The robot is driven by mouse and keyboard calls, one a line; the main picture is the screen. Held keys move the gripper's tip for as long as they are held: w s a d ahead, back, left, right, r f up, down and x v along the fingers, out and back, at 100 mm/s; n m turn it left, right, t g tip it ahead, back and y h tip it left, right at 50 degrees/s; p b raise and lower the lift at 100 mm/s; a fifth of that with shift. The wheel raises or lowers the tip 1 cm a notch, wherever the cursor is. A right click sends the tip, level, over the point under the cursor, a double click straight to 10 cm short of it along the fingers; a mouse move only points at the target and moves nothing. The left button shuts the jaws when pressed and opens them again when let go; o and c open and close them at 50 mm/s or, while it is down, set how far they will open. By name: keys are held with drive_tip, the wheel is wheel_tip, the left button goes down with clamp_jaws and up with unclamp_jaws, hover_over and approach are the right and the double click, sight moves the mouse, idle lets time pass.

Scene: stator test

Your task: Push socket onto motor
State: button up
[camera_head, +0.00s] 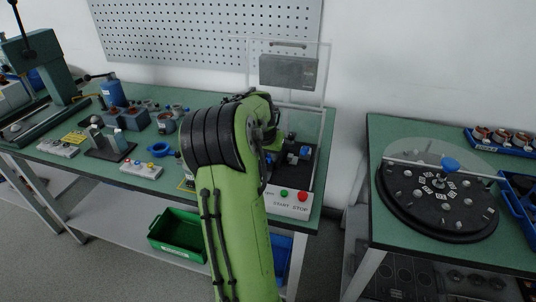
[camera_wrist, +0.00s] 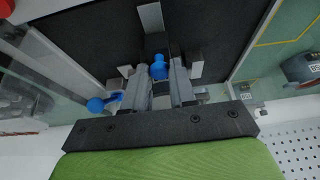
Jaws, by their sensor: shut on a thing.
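In the wrist view my gripper (camera_wrist: 160,76) reaches over the black plate of the test station, its two grey fingers close together. A small blue part (camera_wrist: 158,66) with a rounded end shows between the fingertips, and they are shut on it. It may be the socket or its handle; I cannot tell which. Grey metal blocks (camera_wrist: 196,68) stand close beside the fingers. The motor cannot be made out, as the fingers cover the area below the blue part. In the head view my arm hides the gripper, and blue parts (camera_head: 292,157) show on the station just right of it.
A round black turntable (camera_head: 437,200) is on the right table.

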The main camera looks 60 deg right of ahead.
drive_tip(key=o, duration=0.5)
drive_tip(key=p+v, duration=0.3)
drive_tip(key=v, duration=0.3)
idle(0.6)
